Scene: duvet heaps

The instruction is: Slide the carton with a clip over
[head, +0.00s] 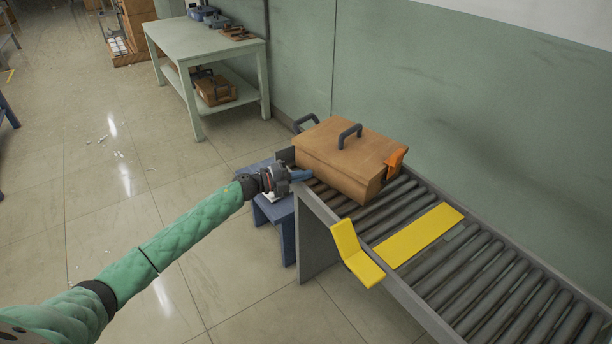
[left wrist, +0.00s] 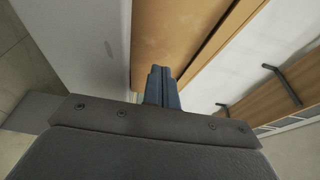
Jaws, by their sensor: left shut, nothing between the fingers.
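A brown carton (head: 345,155) with a dark handle on top sits on the roller conveyor (head: 470,270), near its far end. An orange clip (head: 395,163) is on the carton's right side. My left gripper (head: 304,175) is shut and empty, at the carton's left side by the conveyor's end. In the left wrist view its closed blue fingers (left wrist: 162,88) point at a brown surface (left wrist: 165,40) that looks like the carton's side. I cannot tell whether they touch it. My right gripper is not in view.
A yellow plate (head: 420,236) lies across the rollers in front of the carton, and a bent yellow piece (head: 353,255) stands on the near rail. A blue stand (head: 275,213) is at the conveyor's end. A pale green table (head: 205,45) is farther back. Floor at left is mostly clear.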

